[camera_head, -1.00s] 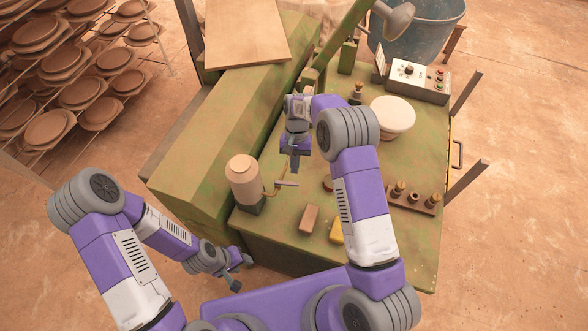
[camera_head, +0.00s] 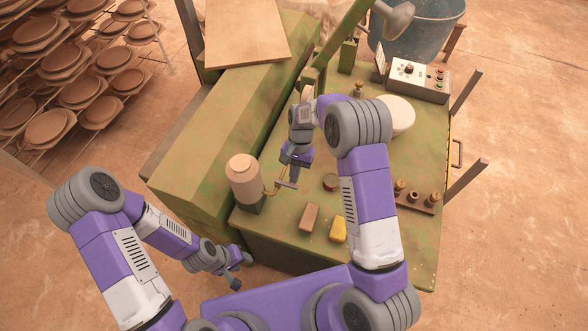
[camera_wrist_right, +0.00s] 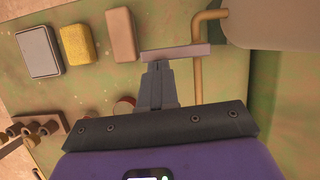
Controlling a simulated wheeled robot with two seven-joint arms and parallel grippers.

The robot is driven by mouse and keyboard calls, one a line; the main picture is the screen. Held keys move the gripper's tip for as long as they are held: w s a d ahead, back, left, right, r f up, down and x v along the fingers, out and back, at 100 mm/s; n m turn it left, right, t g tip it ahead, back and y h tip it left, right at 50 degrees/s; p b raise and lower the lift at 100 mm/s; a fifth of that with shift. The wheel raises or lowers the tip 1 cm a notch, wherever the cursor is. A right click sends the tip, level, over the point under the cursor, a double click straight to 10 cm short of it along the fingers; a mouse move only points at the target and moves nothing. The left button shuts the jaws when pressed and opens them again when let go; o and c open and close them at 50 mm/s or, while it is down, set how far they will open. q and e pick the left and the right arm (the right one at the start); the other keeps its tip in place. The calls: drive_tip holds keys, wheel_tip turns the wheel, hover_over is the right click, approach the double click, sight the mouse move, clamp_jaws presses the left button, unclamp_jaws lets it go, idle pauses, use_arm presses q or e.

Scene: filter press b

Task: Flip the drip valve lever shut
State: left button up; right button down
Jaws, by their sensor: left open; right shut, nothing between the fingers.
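The drip valve lever, a short pinkish-grey bar (camera_head: 287,185), sits at the end of a thin brass pipe (camera_head: 269,191) beside a tan-topped canister (camera_head: 243,180). In the right wrist view the lever (camera_wrist_right: 176,52) lies crosswise just beyond my fingertips, with the brass pipe (camera_wrist_right: 197,75) to their right. My right gripper (camera_wrist_right: 158,66) is shut and empty, its tips at the lever's left half. I cannot tell whether they touch it. It also shows in the head view (camera_head: 291,179). My left gripper (camera_head: 235,283) is open, low at the left, away from the lever.
A brown block (camera_head: 309,217) and a yellow block (camera_head: 338,229) lie on the green table near the lever. A round brown piece (camera_head: 330,182) is to its right. A rack of brass fittings (camera_head: 415,198), a white bowl (camera_head: 399,115) and a control box (camera_head: 417,80) stand further right.

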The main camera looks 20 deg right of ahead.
drive_tip(key=shift+s+f+m, duration=0.1)
drive_tip(key=shift+s+m, duration=0.2)
drive_tip(key=shift+m, duration=0.1)
drive_tip(key=shift+a, duration=0.1)
drive_tip(key=w+d+r+n+b, duration=0.2)
drive_tip(key=w+d+r+b, duration=0.2)
drive_tip(key=w+r+b, duration=0.35)
drive_tip(key=s+a+f, duration=0.3)
drive_tip(key=s+f, duration=0.3)
drive_tip(key=f, duration=0.1)
drive_tip(key=shift+a, duration=0.15)
idle(1.2)
